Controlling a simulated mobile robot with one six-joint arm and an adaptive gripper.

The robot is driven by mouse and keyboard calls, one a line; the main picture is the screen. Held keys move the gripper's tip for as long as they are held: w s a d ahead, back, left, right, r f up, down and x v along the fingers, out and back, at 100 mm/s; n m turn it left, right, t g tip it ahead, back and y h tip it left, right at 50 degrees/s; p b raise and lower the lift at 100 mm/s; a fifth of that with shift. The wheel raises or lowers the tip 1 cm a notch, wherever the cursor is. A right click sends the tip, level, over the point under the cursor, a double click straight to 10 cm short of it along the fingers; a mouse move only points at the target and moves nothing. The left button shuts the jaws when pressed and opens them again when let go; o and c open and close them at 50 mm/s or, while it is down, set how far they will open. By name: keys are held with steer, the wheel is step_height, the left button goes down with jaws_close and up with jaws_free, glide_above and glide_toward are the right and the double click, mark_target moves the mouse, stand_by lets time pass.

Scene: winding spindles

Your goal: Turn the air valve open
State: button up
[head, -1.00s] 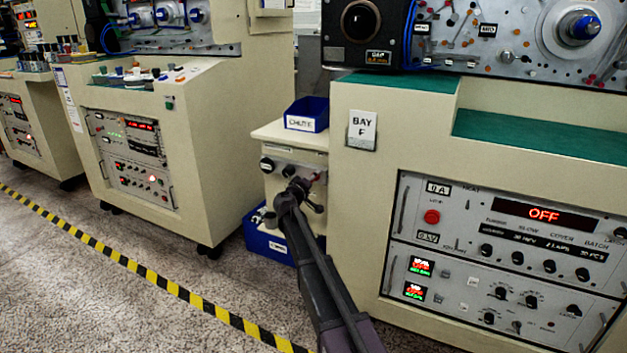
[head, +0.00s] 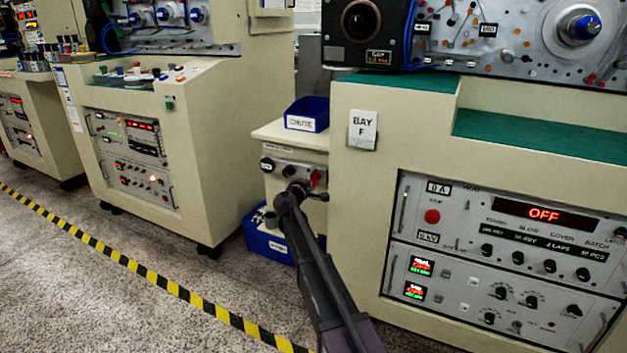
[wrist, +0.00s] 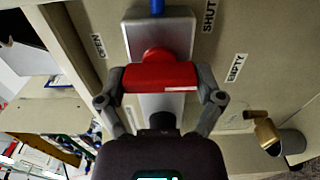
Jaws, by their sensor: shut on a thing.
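The air valve's red handle (wrist: 160,77) lies level across the wrist view, in front of a grey valve body (wrist: 179,36). An OPEN label (wrist: 99,46) is at its upper left and a SHUT label (wrist: 209,16) at its upper right. My gripper (wrist: 161,80) is shut on the handle, one finger at each end. In the head view my gripper (head: 302,190) is at the front panel of the small cream cabinet, where the red handle (head: 316,178) shows partly. My gripper hides the rest of the valve there.
A blue bin (head: 307,114) sits on the cabinet, and another (head: 266,240) stands on the floor below. The large BAY F machine (head: 362,180) is close on the right. Open floor lies left.

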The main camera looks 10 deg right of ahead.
steer(key=shift+s+d, duration=0.1)
steer(key=shift+s, duration=0.05)
steer(key=o, duration=0.9)
steer(key=shift+c, duration=0.2)
steer(key=v, duration=1.2)
